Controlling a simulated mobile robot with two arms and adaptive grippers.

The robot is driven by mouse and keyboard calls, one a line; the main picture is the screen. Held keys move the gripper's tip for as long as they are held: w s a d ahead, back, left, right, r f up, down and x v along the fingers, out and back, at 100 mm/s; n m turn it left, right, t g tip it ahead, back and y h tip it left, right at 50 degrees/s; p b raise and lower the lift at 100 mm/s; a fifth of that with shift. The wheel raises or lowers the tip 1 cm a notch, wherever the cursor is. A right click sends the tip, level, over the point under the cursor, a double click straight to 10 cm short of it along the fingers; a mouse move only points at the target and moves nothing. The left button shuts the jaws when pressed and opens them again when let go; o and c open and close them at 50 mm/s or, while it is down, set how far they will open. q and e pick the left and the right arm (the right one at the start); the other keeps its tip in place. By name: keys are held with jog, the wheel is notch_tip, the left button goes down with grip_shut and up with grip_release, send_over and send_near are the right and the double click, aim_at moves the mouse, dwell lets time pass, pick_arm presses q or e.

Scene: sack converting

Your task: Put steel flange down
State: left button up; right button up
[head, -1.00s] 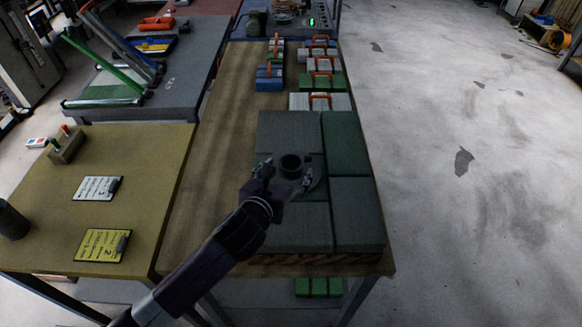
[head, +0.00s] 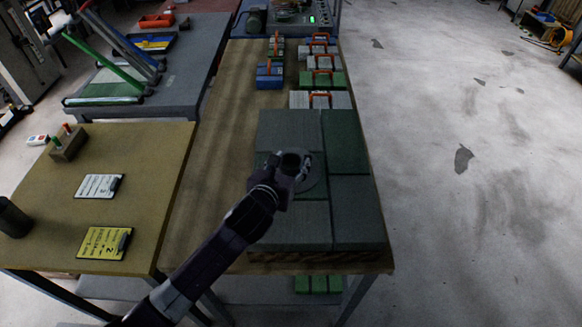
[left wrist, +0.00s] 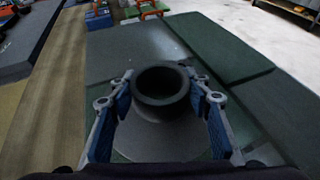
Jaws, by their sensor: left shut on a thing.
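The steel flange (head: 291,162) is dark grey, with a raised round hub on a wide flat disc. It is over the stack of dark green-grey blocks on the long table, and its disc appears to lie flat on the top. My left gripper (head: 287,174) is shut on the hub. In the left wrist view its two blue-padded fingers (left wrist: 163,95) stand on either side of the flange hub (left wrist: 161,92). The near part of the disc is partly hidden by the arm in the head view. My right gripper is not in view.
The dark block stack (head: 347,210) fills the near right of the wooden table (head: 215,150). Small bundles with orange handles (head: 322,80) stand farther back. A yellowish side table (head: 50,215) holds cards and a wooden block with pegs (head: 68,143). Open floor lies to the right.

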pick_arm(q)
grip_shut()
jog(key=shift+w+r, duration=0.15)
jog(key=shift+r, duration=0.15)
